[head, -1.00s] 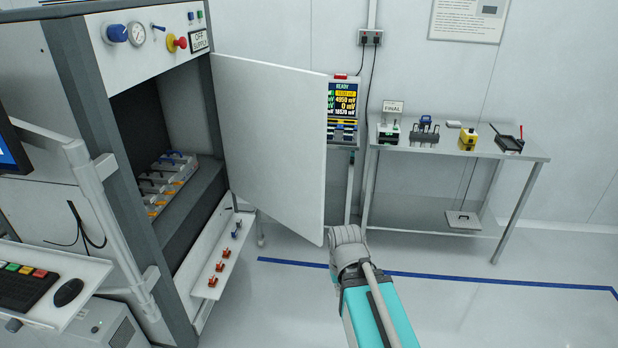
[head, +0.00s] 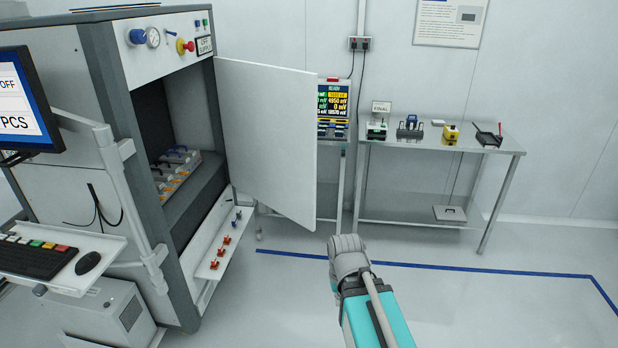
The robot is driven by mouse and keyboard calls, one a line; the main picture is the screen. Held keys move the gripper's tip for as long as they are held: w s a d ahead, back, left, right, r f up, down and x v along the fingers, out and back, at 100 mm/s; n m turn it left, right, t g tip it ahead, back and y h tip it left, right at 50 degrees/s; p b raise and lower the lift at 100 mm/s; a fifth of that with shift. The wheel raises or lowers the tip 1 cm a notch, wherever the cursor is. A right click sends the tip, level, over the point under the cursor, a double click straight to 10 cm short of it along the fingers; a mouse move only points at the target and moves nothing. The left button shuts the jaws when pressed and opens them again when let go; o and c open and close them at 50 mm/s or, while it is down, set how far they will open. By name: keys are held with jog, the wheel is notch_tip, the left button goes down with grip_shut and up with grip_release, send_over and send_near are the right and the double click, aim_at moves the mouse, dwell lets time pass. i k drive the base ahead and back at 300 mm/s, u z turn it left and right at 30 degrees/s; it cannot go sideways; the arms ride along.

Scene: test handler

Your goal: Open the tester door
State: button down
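The tester door (head: 268,135) is a flat white panel on the right side of the tester cabinet (head: 160,50). It stands swung wide open, showing the dark chamber with a row of grey fixtures (head: 178,168) with blue and orange parts. My arm reaches in from the bottom, to the right of and below the door's lower corner. The grey arm end (head: 348,258) looks apart from the door. My gripper's fingers are hidden behind it, so I cannot see whether they are open or shut.
A ledge (head: 222,250) with red clamps juts out below the chamber. A keyboard shelf (head: 70,268) and monitor (head: 30,100) are at the left. A metal bench (head: 500,140) with small devices stands at the back right. The floor at right is clear, with blue tape (head: 480,269).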

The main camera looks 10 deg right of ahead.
aim_at(268, 113)
jog(key=z, duration=0.2)
jog(key=i, duration=1.15)
jog(key=u, duration=0.25)
